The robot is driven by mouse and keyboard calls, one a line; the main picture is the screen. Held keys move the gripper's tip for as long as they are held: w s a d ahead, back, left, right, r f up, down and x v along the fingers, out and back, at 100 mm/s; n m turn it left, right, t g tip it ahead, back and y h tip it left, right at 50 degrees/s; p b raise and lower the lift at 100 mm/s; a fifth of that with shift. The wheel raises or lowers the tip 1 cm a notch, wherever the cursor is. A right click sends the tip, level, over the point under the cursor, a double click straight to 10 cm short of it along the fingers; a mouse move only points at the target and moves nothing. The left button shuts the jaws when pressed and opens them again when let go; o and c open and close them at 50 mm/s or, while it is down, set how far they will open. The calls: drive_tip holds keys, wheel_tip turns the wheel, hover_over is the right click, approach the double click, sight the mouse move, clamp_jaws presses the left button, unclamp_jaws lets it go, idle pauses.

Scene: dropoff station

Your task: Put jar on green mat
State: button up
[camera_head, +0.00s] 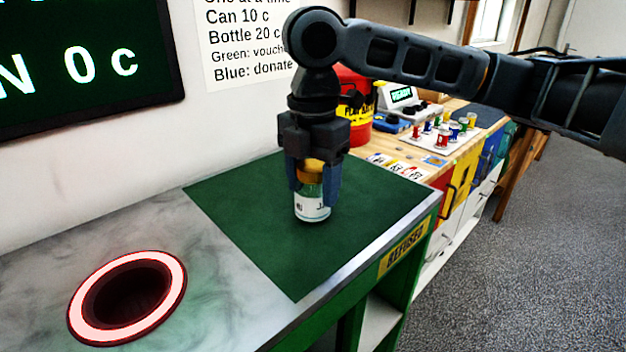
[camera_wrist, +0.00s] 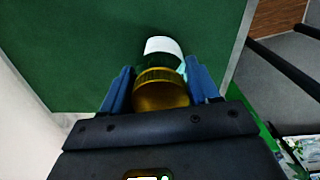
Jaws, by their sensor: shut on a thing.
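The jar (camera_head: 312,205) has an orange-yellow lid, clear greenish glass and a white label. It is upright over the middle of the green mat (camera_head: 260,215). Its base looks on or very close to the mat; I cannot tell whether it touches. My gripper (camera_head: 317,185) points down and is shut on the jar, with one blue finger on each side. In the wrist view the jar's lid (camera_wrist: 160,90) sits between the two fingers, and the green mat (camera_wrist: 80,50) fills the ground beyond.
A round hole with a red-lit white ring (camera_head: 88,323) is in the grey counter at the front left. A yellow "REFUSED" label (camera_head: 403,247) is on the counter's front edge.

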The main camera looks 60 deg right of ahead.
drive_tip(key=shift+f, duration=0.15)
drive_tip(key=o, duration=1.1)
drive_tip(key=shift+o, duration=0.2)
wheel_tip(320, 180, up, 12)
drive_tip(key=shift+r+p, duration=0.2)
drive_tip(key=shift+p, duration=0.15)
